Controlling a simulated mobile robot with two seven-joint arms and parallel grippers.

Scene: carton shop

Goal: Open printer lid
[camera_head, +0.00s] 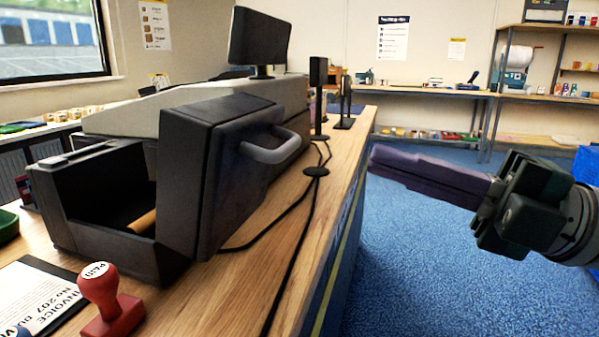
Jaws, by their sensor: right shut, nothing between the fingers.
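The black printer (90,223) stands on the wooden counter at the left. Its lid (223,160) is swung up and stands upright on the right side of the body, with a grey curved handle (270,153) facing right. The printer's inside is open to view and holds a tan roll (142,222). My right gripper (374,158) comes in from the right with its fingers together. It is empty, over the blue floor, to the right of the handle and apart from it. My left gripper is not in view.
A red stamp (104,300) and an invoice sheet (40,290) lie on the counter (230,285) in front of the printer. Black cables (290,208) run along the counter. A monitor (259,38) stands behind. The blue floor (410,260) at the right is clear.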

